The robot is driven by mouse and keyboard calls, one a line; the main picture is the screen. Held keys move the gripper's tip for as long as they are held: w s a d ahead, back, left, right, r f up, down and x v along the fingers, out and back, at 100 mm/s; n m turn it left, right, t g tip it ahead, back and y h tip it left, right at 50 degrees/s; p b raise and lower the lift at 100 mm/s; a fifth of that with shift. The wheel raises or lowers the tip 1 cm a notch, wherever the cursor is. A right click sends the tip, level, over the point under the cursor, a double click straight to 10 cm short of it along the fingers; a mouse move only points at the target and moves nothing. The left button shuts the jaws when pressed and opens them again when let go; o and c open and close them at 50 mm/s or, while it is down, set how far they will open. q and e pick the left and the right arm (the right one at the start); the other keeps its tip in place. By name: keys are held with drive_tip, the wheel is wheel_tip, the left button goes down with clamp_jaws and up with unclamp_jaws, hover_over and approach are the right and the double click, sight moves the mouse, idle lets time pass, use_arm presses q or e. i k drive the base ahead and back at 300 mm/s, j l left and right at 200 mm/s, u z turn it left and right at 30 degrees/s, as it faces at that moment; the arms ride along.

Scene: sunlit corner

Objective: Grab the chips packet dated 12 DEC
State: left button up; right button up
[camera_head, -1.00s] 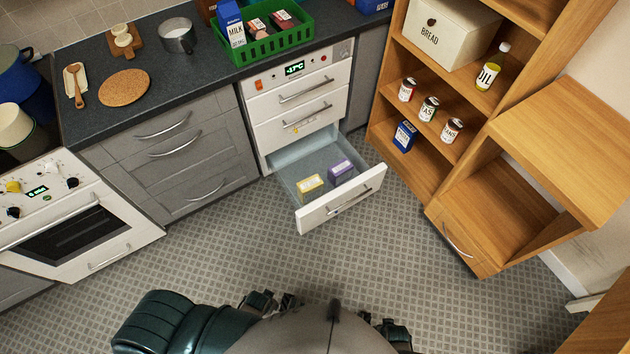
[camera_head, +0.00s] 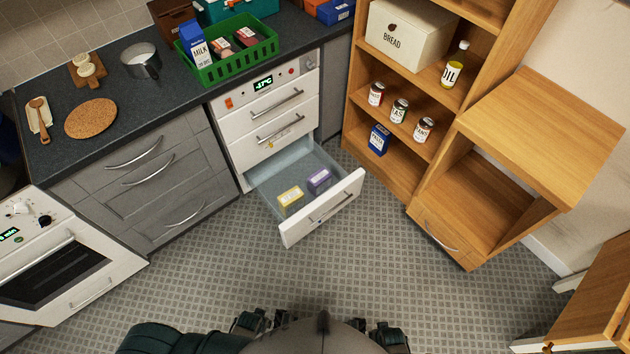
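An open bottom drawer (camera_head: 325,208) of the white freezer unit holds two small packets. One is yellow (camera_head: 290,198) and stands on the left; the other is purple (camera_head: 319,180) and stands beside it to the right. Their printing is too small to read, so I cannot tell whether either is chips or carries 12 DEC. Neither of my grippers can be made out; only dark parts of my own body show at the bottom edge.
A green basket (camera_head: 222,72) with a milk carton (camera_head: 198,52) and packs stands on the counter (camera_head: 85,155) above. Wooden shelves (camera_head: 395,165) with cans and a blue box (camera_head: 378,140) stand right of the drawer. The patterned floor (camera_head: 330,270) before the drawer is clear.

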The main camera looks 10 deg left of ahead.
sight(291, 202)
drive_tip(key=i+l+u, duration=0.2)
drive_tip(key=i, duration=0.25)
drive_tip(key=i+l+u, duration=0.2)
drive_tip(key=i+l, duration=0.25)
